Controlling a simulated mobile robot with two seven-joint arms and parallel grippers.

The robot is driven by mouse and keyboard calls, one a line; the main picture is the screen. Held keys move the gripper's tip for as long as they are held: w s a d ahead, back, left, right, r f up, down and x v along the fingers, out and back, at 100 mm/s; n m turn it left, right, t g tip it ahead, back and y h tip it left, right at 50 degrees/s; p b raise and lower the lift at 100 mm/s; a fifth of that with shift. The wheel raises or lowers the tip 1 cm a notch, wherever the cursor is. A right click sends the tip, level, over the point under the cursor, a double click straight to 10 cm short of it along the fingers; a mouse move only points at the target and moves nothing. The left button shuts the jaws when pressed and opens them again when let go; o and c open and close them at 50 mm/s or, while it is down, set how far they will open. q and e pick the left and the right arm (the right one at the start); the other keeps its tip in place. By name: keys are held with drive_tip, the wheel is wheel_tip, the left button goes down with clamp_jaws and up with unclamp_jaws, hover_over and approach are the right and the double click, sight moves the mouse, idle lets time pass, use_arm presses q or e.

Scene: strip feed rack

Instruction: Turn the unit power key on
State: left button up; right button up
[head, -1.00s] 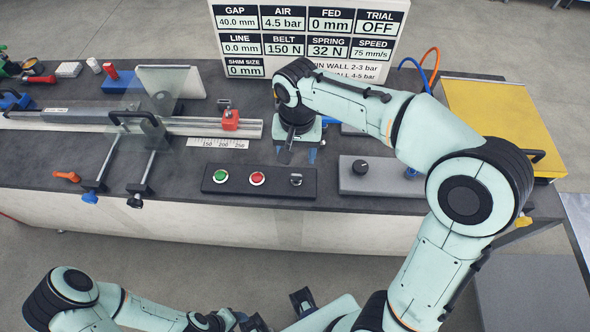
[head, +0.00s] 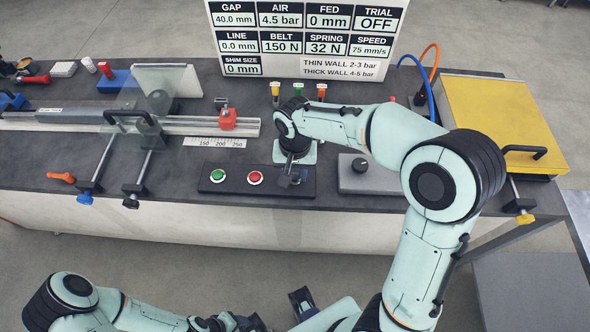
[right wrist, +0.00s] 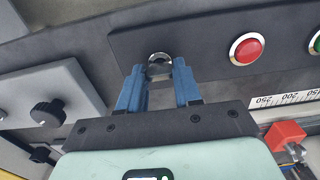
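The unit power key (right wrist: 159,66) is a small silver key switch on the dark button panel (right wrist: 205,35), beside a red button (right wrist: 246,49). In the right wrist view my right gripper (right wrist: 158,70) has its two blue fingers on either side of the key, apart, with the key's head between the tips. Firm contact is not visible. In the head view the right gripper (head: 292,180) points down at the right part of the panel and hides the key. My left arm (head: 100,305) is low at the left, away from the bench; its finger opening is unclear.
A green button (head: 217,175) sits left of the red one. A grey box with a black knob (head: 360,165) stands right of the panel. Several coloured-top parts stand behind my right wrist. The display board (head: 305,40) reads TRIAL OFF.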

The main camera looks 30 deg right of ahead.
drive_tip(key=c, duration=0.3)
drive_tip(key=shift+c, duration=0.2)
drive_tip(key=n, duration=0.3)
drive_tip(key=shift+n+p, duration=0.3)
drive_tip(key=shift+n, duration=0.1)
drive_tip(key=n, duration=0.4)
drive_tip(key=shift+n+p, duration=0.3)
drive_tip(key=n, duration=0.4)
drive_tip(key=shift+p, duration=0.35)
use_arm(q)
drive_tip(key=shift+w+r+p, duration=0.25)
drive_tip(key=shift+w+r, duration=0.15)
drive_tip(key=shift+r, duration=0.4)
drive_tip(key=shift+w+r+p, duration=0.2)
drive_tip(key=shift+w+r, duration=0.15)
drive_tip(key=shift+r, duration=0.4)
use_arm(e)
drive_tip(key=shift+n, duration=2.7)
